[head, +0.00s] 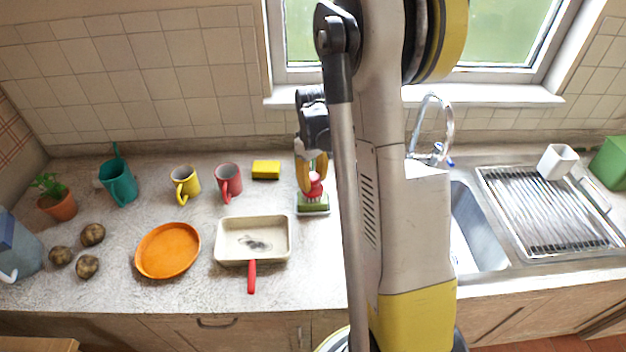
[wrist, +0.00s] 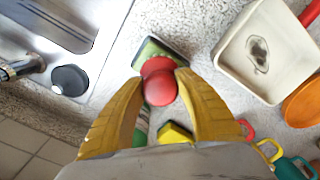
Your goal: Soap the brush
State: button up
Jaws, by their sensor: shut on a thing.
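My gripper (head: 311,176) points down and is shut on the brush (head: 314,188), which has a round red knob and pale bristles. In the wrist view the red knob (wrist: 160,88) sits between the yellow fingertips (wrist: 160,80). The brush is upright over a small green soap block or dish (head: 313,210) on the counter. The green piece also shows behind the knob in the wrist view (wrist: 150,48). The bristles appear at or just above its top; I cannot tell whether they touch. The knob hides the bristles in the wrist view.
A pan (head: 252,241) with a dark stain and red handle lies left of the soap. The sink (head: 480,235) and drying rack (head: 550,212) are right.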

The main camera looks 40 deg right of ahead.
aim_at(313, 177)
jog(key=shift+f+b, duration=0.6)
jog(key=shift+b, duration=0.05)
dwell(1.4)
jog(key=shift+r, duration=0.1)
dwell(0.4)
jog(key=shift+r+p, duration=2.2)
jog(key=shift+r, duration=1.3)
jog(key=shift+c, duration=0.5)
jog(key=shift+f, duration=0.1)
